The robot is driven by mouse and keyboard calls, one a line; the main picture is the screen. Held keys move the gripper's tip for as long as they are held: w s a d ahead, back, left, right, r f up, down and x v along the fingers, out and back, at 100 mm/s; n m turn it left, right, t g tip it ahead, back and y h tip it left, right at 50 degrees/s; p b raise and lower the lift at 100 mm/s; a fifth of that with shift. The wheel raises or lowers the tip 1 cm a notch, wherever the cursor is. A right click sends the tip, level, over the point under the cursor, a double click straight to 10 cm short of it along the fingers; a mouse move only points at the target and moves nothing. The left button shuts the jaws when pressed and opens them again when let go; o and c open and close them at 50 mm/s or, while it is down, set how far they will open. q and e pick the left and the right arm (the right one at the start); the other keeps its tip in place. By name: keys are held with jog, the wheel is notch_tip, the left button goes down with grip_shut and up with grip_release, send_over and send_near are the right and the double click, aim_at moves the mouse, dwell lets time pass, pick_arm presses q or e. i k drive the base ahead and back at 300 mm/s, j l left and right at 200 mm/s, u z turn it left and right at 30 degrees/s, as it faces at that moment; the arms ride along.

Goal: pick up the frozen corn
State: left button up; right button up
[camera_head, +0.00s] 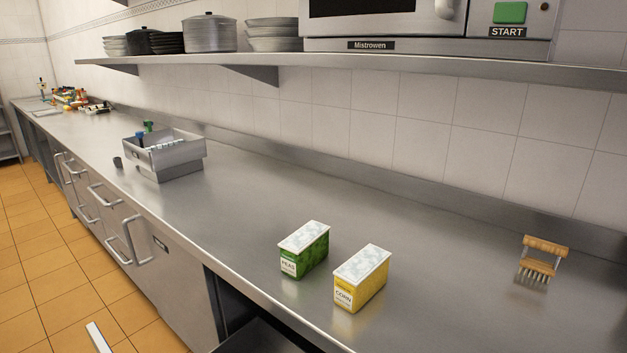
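The frozen corn (360,282) is a yellow box with a white frosty top and a "CORN" label on its front end. It stands upright on the steel counter (240,230), near the front edge. A green box of frozen peas (303,252) stands just left of it, with a small gap between them. Neither of my grippers shows in this view. A small white piece at the bottom left edge may be part of my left arm, but I cannot tell.
A wooden-handled brush (541,261) lies to the right. A grey metal container (165,155) stands further left on the counter. A wall shelf (350,60) with pots, plates and a microwave (430,28) hangs above. The counter around the boxes is clear.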

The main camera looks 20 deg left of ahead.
aim_at(359, 280)
jog(key=k+j+u, duration=0.1)
jog(key=u, duration=0.3)
jog(key=j+u, duration=0.25)
jog(key=u, duration=0.15)
jog(key=j+u, duration=0.25)
jog(key=u, duration=0.2)
jog(key=z, duration=1.35)
jog(key=i+l, duration=0.1)
jog(key=l, duration=0.3)
jog(key=i+l, duration=0.1)
jog(key=l, duration=0.65)
jog(key=i+l, duration=0.15)
jog(key=l, duration=0.2)
